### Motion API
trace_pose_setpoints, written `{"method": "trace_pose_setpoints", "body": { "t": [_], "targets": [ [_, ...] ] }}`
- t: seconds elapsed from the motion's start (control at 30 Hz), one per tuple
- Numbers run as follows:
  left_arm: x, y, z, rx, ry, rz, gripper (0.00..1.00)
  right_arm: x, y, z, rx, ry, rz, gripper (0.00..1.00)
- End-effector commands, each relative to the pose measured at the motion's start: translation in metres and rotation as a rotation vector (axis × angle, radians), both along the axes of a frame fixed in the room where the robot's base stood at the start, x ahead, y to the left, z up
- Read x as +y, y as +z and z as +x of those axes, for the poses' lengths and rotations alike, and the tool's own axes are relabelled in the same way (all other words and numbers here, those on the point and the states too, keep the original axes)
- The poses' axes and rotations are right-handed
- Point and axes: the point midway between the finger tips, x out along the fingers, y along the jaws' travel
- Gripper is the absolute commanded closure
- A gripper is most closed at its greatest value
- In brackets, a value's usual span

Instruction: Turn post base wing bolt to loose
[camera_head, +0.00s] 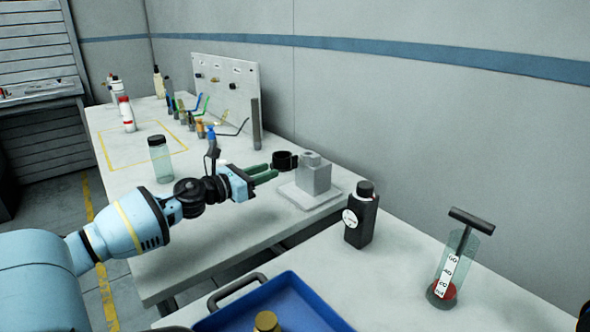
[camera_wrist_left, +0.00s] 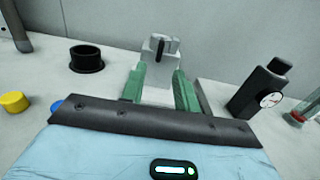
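The post base is a grey block on a flat plate (camera_head: 297,196), standing on the far table near its right end. It also shows in the left wrist view (camera_wrist_left: 158,70), straight ahead between my fingers. A small dark upright piece (camera_wrist_left: 160,49) on its near face may be the wing bolt. My left gripper (camera_head: 272,172) has green fingers and points at the post base from the left, apparently short of it. In the left wrist view its fingers (camera_wrist_left: 160,95) are spread apart, with nothing gripped between them. My right gripper is not in view.
A black ring (camera_head: 285,160) lies beside the post base. A black bottle (camera_head: 361,215) stands to its right, before a clear cylinder with a T-handle (camera_head: 460,255). A blue tray (camera_head: 290,298) is in front. A clear jar (camera_head: 160,158) and panel (camera_head: 226,92) are farther left.

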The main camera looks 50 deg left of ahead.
Motion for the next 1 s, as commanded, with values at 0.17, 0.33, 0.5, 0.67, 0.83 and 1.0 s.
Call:
{"method": "trace_pose_setpoints", "body": {
  "t": [0.17, 0.33, 0.5, 0.67, 0.83, 1.0],
  "targets": [
    [0.000, 0.002, 0.002, -0.002, 0.000, 0.000, 0.69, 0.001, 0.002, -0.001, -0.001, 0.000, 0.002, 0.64],
    [-0.001, 0.002, 0.011, -0.004, 0.000, -0.001, 0.69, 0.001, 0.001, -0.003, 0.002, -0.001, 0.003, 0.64],
    [-0.002, 0.003, 0.024, -0.004, 0.000, 0.001, 0.69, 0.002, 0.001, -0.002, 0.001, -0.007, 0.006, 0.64],
    [-0.002, 0.003, 0.037, -0.004, 0.002, -0.002, 0.69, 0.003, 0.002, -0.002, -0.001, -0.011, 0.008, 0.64],
    [-0.004, 0.003, 0.050, -0.004, 0.001, -0.001, 0.69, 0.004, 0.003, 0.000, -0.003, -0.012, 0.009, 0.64],
    [-0.005, 0.002, 0.063, -0.004, 0.001, -0.003, 0.69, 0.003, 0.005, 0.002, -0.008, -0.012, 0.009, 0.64]
  ]
}}
